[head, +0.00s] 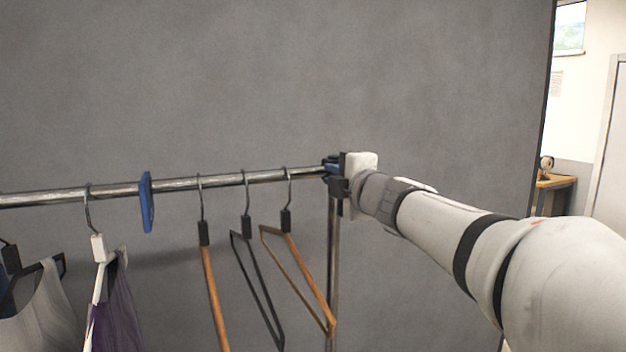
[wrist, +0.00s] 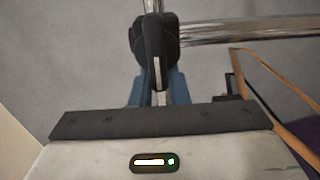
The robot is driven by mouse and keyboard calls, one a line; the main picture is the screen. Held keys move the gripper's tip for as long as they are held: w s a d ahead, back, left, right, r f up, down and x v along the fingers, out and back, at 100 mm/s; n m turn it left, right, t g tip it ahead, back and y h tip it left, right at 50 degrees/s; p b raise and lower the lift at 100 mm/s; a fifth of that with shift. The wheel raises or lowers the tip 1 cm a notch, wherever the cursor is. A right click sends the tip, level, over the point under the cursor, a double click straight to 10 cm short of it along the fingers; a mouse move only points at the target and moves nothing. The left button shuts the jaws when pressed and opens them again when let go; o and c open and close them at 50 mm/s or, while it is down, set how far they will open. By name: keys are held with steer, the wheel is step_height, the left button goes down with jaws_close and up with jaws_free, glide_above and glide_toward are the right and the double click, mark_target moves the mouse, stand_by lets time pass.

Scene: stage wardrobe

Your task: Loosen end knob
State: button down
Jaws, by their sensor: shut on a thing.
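The end knob (wrist: 156,45) is a dark piece at the end of the chrome rail (head: 235,179), where the rail meets the upright post (head: 333,260). In the wrist view it sits between my gripper's blue fingers. My gripper (head: 331,165) is shut on the knob at the rail's right end. In the head view the gripper body hides most of the knob. The rail also shows in the wrist view (wrist: 245,28), running off to the right.
Several hangers hang from the rail, among them a wooden one (head: 311,285) near the post and a black one (head: 258,285). A blue divider (head: 146,202) sits farther left. Garments (head: 45,315) hang at the far left. A grey backdrop (head: 300,80) stands behind.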

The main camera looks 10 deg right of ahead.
steer(key=shift+d, duration=0.15)
stand_by(0.4)
steer(key=c, duration=1.3)
jaws_free()
steer(key=shift+w+d+f, duration=0.1)
steer(key=shift+w+d, duration=0.05)
steer(key=shift+w, duration=0.05)
steer(key=shift+c, duration=0.2)
steer(key=v, duration=0.8)
